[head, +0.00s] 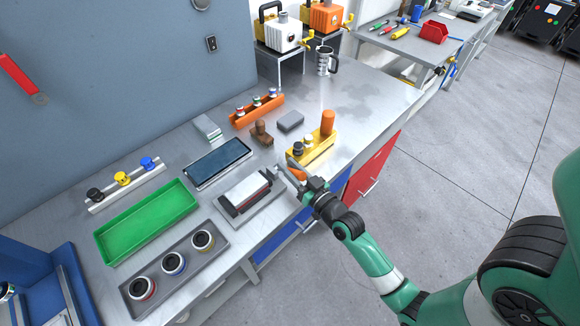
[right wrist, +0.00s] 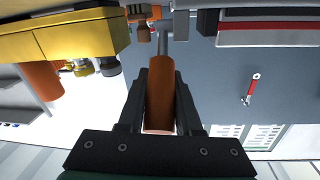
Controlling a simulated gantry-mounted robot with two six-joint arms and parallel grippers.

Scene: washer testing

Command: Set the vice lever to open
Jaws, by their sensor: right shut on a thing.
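The vice (head: 243,193) sits on a grey base near the front edge of the bench, with a pale top and dark and red edges. Its edge also shows at the top right of the right wrist view (right wrist: 265,27). My right gripper (head: 293,172) is at the vice's right end. In the right wrist view its two dark fingers are shut around the orange-brown handle (right wrist: 159,98) of the vice lever, whose grey rod (right wrist: 163,42) runs away beyond the fingertips. In the head view the handle is mostly hidden by the gripper. My left gripper is not in view.
A yellow holder (head: 317,154) with knobs and an orange cylinder stands close right of the gripper. A brown block (head: 261,133), grey block (head: 291,121) and dark tablet (head: 218,162) lie behind the vice. A grey tray (head: 151,268) and green tray (head: 146,220) are left.

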